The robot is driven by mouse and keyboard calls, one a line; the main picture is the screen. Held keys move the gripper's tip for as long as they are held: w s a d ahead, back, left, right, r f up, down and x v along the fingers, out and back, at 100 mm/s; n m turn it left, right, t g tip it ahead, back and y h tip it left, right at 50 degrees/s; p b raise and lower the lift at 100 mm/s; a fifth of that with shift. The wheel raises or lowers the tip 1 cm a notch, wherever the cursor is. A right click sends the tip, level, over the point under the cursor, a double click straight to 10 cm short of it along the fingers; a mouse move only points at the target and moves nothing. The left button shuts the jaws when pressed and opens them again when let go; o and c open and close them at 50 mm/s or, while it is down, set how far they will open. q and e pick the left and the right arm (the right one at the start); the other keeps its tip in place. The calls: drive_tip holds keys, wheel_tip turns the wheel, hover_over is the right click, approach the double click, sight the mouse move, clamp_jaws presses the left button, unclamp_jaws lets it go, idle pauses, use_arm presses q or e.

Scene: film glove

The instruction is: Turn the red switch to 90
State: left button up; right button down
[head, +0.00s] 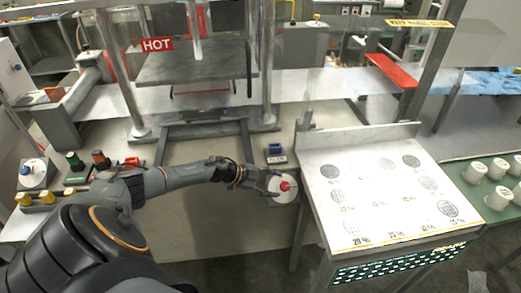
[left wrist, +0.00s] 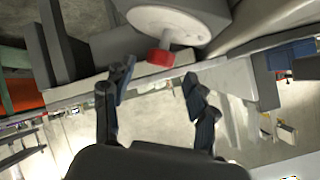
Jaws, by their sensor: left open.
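The red switch (head: 285,186) is a small red knob at the centre of a white round dial (head: 279,196). In the left wrist view the red knob (left wrist: 160,57) sticks out from the white disc (left wrist: 168,20) on a short stem. My left gripper (head: 273,185) is open and empty at the dial. In the left wrist view its fingertips (left wrist: 158,74) are spread to either side of the knob, with gaps on both sides. The dial's markings are too small to read. My right gripper is not in view.
A white sloped panel (head: 380,220) with round grey patches stands just right of the dial. A small blue switch box (head: 275,150) sits above it. Left is a metal press frame with a HOT sign (head: 157,44). White cups (head: 475,171) stand far right.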

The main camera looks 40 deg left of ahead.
use_arm(q)
drive_tip(key=v, duration=0.7)
idle(0.3)
drive_tip(key=s+d+f+n+y+b, duration=0.1)
drive_tip(key=s+d+f+n+y, duration=0.25)
drive_tip(key=f, duration=1.05)
drive_tip(key=s+f+n+y+b, duration=0.3)
drive_tip(key=s+f, duration=0.4)
drive_tip(key=f, duration=0.7)
drive_tip(key=s+d+f+n+g, duration=0.1)
drive_tip(key=s+d+f, duration=0.4)
drive_tip(key=s, duration=0.6)
drive_tip(key=s+d+f+n+g, duration=0.2)
drive_tip(key=s+d+f+g, duration=0.2)
drive_tip(key=s, duration=0.7)
drive_tip(key=s+d+f+n+g, duration=0.2)
drive_tip(key=s+d+f, duration=0.5)
drive_tip(key=s, duration=0.4)
drive_tip(key=shift+s+d+f+g, duration=0.35)
drive_tip(key=shift+f+g, duration=0.35)
drive_tip(key=shift+f, duration=0.05)
